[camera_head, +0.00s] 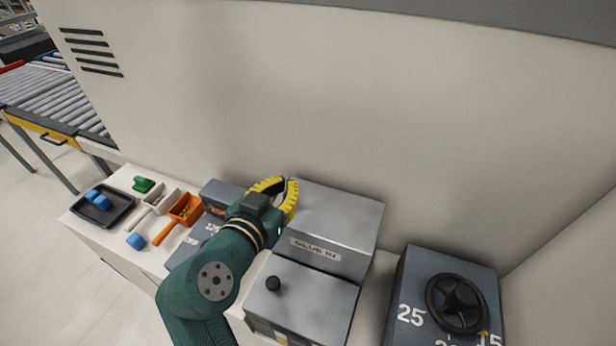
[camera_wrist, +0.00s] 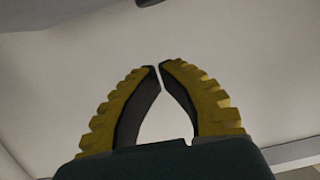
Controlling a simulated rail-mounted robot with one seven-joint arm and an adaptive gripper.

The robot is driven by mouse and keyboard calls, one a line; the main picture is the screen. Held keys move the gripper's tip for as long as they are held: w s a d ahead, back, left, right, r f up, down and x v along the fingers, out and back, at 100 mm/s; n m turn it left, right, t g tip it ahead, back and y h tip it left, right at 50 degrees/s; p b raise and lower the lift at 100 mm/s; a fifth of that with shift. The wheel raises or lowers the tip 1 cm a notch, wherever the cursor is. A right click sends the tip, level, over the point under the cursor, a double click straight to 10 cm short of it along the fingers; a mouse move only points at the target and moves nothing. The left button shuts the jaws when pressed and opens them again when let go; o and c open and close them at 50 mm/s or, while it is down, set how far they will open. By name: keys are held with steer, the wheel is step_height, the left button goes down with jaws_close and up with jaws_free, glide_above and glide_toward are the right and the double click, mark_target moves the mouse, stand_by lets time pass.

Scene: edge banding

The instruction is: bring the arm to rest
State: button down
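My gripper (camera_head: 283,186) has yellow ridged fingers on a dark green arm. In the head view it is raised in front of the pale wall, over the left edge of a grey metal box (camera_head: 336,222) with a label. In the wrist view my gripper (camera_wrist: 160,67) has its fingertips drawn together with only a thin gap at the tips. Nothing shows between the fingers.
A dial box (camera_head: 408,290) stands right. A roller conveyor (camera_head: 50,95) is at far left.

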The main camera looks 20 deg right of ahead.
steer(key=v, duration=0.7)
steer(key=s+d+r+m+t+y, duration=0.1)
steer(key=s+d+r+t, duration=0.15)
steer(key=d, duration=0.65)
steer(key=s+a+r+n+t+y, duration=0.4)
steer(key=r+n+y, duration=0.1)
steer(key=r, duration=0.2)
steer(key=s+a+r+n+t+y, duration=0.4)
steer(key=a+r+n+t, duration=0.1)
steer(key=r, duration=0.2)
step_height(320, 180, up, 20)
steer(key=p, duration=1.9)
steer(key=shift+w+d+p, duration=0.25)
steer(key=shift+d+p, duration=0.05)
